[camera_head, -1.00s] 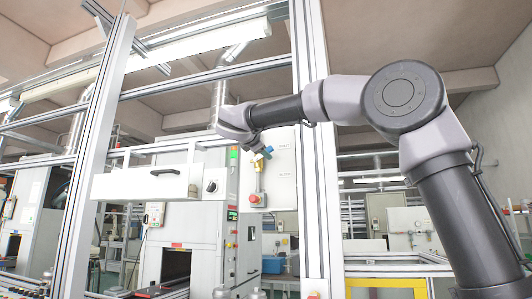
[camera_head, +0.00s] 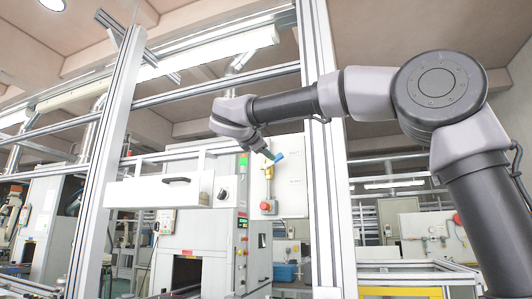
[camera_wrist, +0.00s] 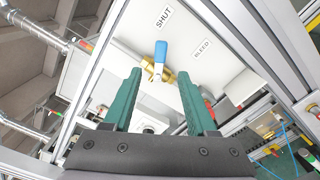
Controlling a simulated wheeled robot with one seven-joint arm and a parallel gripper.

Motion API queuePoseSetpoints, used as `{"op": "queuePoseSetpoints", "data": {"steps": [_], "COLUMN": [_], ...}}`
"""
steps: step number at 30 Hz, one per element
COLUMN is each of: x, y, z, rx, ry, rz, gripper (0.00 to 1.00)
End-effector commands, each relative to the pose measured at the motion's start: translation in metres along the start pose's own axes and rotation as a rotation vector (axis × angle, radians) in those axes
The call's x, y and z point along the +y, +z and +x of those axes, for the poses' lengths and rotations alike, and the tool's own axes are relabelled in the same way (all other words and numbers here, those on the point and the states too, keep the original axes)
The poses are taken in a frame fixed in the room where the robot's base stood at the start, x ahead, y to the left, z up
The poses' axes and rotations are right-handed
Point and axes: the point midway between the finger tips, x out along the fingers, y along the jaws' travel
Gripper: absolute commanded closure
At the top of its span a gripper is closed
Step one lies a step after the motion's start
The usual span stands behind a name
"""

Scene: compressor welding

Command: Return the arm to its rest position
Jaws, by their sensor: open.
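My arm reaches in from the right in the head view, bent at the elbow. My gripper (camera_head: 262,147) is at its end, close to the valve with a blue handle (camera_head: 280,156). In the wrist view my gripper (camera_wrist: 160,74) has its two green fingers spread apart, with nothing seen held. The blue handle (camera_wrist: 161,50) and the brass valve body (camera_wrist: 158,73) show in the gap between the fingers. I cannot tell the exact distance between fingers and valve. The valve is on a pale panel (camera_wrist: 205,58) with the labels SHUT and BLEED.
An aluminium post (camera_head: 326,180) stands close beside my forearm, and another post (camera_head: 105,150) is farther left. A white box with a black handle (camera_head: 150,191) is left of the valve. A red button (camera_head: 265,206) is below it. A cabinet (camera_head: 195,250) stands behind.

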Motion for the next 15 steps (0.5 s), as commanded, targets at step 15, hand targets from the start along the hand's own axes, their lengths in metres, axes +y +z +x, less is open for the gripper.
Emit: {"op": "queuePoseSetpoints", "data": {"steps": [15], "x": [-0.072], "y": [0.028], "z": [0.026], "rx": [0.045], "ry": [-0.179], "rz": [0.124], "gripper": [0.43]}}
